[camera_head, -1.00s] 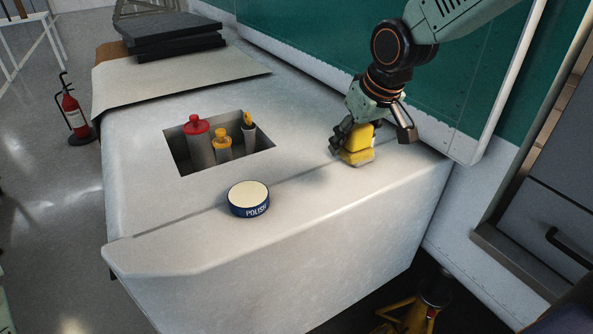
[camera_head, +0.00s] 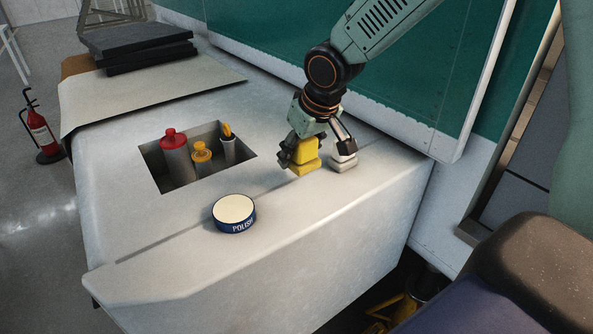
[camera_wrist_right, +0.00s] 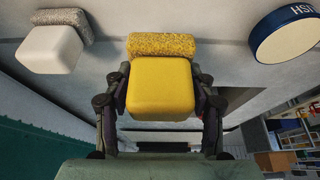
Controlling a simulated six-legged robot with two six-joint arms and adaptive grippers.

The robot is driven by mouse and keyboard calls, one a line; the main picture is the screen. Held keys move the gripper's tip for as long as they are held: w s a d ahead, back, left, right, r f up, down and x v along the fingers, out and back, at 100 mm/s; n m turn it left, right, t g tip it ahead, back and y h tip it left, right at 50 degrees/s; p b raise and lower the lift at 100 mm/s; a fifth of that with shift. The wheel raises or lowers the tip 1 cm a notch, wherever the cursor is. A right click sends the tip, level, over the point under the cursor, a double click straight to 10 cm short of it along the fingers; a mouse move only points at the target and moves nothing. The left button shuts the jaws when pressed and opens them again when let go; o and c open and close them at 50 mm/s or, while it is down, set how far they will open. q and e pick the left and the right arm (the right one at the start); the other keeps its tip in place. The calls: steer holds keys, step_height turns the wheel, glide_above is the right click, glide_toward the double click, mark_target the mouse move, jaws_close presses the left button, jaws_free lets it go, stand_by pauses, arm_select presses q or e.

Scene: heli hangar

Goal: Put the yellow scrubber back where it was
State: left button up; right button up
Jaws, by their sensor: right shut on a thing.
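The yellow scrubber (camera_head: 305,163) is gripped in my right gripper (camera_head: 303,151), low over the front part of the white top, near the seam. I cannot tell whether its underside touches the surface. In the right wrist view the scrubber (camera_wrist_right: 160,88) sits between the two fingers, its rough yellow pad at the far end. A similar white scrubber with a grey pad (camera_head: 344,163) stands just right of it, and also shows in the wrist view (camera_wrist_right: 50,50). My left gripper is not in view.
A blue polish tin (camera_head: 234,214) stands on the white top to the left. Behind it, a recess (camera_head: 207,181) holds a red-capped bottle (camera_head: 175,157), a yellow-capped bottle (camera_head: 202,158) and a brush holder (camera_head: 229,151). The surface between tin and scrubber is clear.

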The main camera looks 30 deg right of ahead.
mark_target(297, 181)
steer(key=shift+w+f, duration=0.15)
steer(key=shift+f, duration=0.4)
step_height(297, 181, down, 3)
steer(key=shift+w+a+f+b, duration=0.15)
steer(key=shift+b, duration=0.15)
steer(key=shift+f, duration=0.2)
steer(key=shift+s, duration=0.2)
steer(key=shift+w+f, duration=0.2)
steer(key=shift+f, duration=0.05)
steer(key=o, duration=1.2)
steer(key=shift+r, duration=0.1)
steer(key=shift+s, duration=0.15)
